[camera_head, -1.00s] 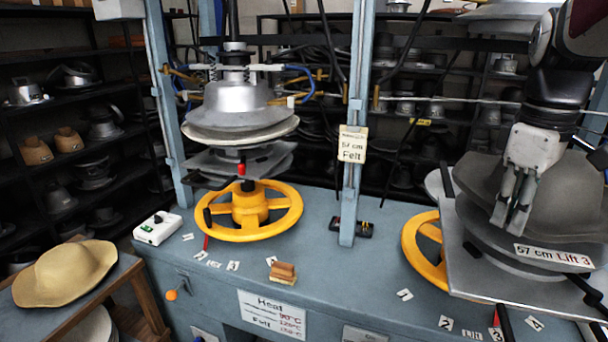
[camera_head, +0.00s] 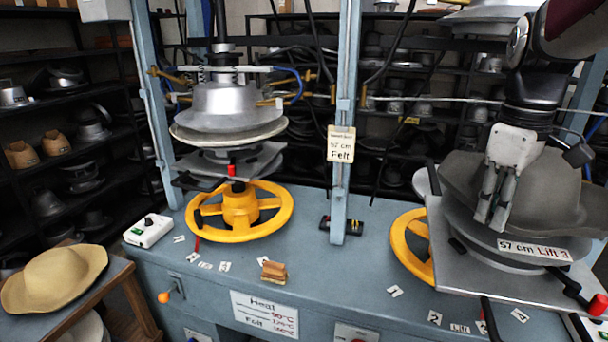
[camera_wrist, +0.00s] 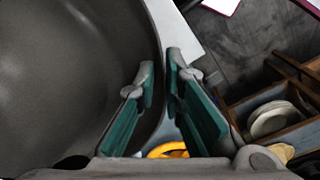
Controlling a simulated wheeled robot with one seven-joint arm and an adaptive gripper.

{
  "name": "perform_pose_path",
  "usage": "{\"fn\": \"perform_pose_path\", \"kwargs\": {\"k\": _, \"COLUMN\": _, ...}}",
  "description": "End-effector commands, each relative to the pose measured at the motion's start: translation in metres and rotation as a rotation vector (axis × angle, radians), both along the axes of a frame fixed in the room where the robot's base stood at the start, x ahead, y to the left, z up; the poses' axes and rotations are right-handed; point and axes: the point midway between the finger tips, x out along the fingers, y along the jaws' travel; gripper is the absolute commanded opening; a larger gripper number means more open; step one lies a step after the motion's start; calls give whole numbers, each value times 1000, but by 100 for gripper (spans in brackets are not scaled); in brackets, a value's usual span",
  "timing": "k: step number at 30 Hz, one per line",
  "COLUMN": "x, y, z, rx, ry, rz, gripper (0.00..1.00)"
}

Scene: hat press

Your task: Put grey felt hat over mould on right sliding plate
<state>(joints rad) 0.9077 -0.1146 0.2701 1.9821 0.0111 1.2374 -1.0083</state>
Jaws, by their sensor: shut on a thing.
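The grey felt hat (camera_head: 555,190) is above the right sliding plate (camera_head: 448,272), crown up, its wide brim spreading to the right. My gripper (camera_head: 490,222) points down at the hat's left front side and is shut on its brim. In the wrist view the grey hat (camera_wrist: 75,70) fills the left side, with its edge at my gripper's green-padded fingers (camera_wrist: 170,85). The mould is mostly hidden under the hat; a rounded grey metal edge shows below the brim. I cannot tell whether the hat rests fully on the mould.
A yellow handwheel (camera_head: 408,250) sits left of the right plate. The left press (camera_head: 225,105) has its own yellow handwheel (camera_head: 240,212). A blue post (camera_head: 343,190) stands between the stations. A tan hat (camera_head: 52,278) lies on the side table at left.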

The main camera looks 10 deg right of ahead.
Motion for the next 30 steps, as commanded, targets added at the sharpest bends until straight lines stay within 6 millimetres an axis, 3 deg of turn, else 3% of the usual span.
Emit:
{"fn": "perform_pose_path", "kwargs": {"k": 29, "x": 0, "y": 0, "z": -5, "rx": 0, "ry": 0, "rz": 0, "gripper": 0}}
{"fn": "perform_pose_path", "kwargs": {"k": 30, "x": 0, "y": 0, "z": -5, "rx": 0, "ry": 0, "rz": 0, "gripper": 16}}
